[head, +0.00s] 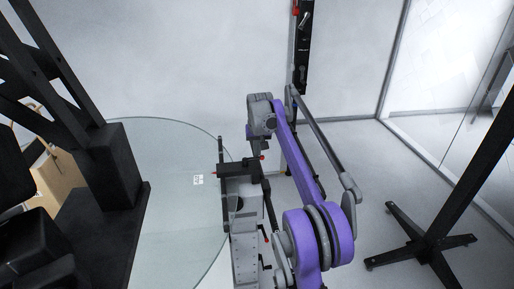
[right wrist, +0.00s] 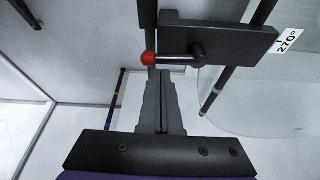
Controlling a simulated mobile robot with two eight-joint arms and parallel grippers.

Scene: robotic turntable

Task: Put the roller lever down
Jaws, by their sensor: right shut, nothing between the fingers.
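The roller lever, a short metallic rod with a red ball end (right wrist: 172,60), is mounted on a black block (right wrist: 225,43) in the right wrist view. It lies across the picture, roughly horizontal there. In the head view its red end (head: 262,157) shows small beside the black bracket at the glass disc's edge. My right gripper (right wrist: 160,74) is shut and empty, with its fingertips close to the lever near the red end. Whether they touch it cannot be told. In the head view my right gripper (head: 264,146) is small, below the grey wrist. My left gripper is not in view.
A round glass turntable disc (head: 165,175) lies left of the bracket. A black frame (head: 105,165) stands at the far left. A "270°" label (right wrist: 289,40) sits beside the block. A black stand (head: 425,245) is on the floor at right, near glass walls.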

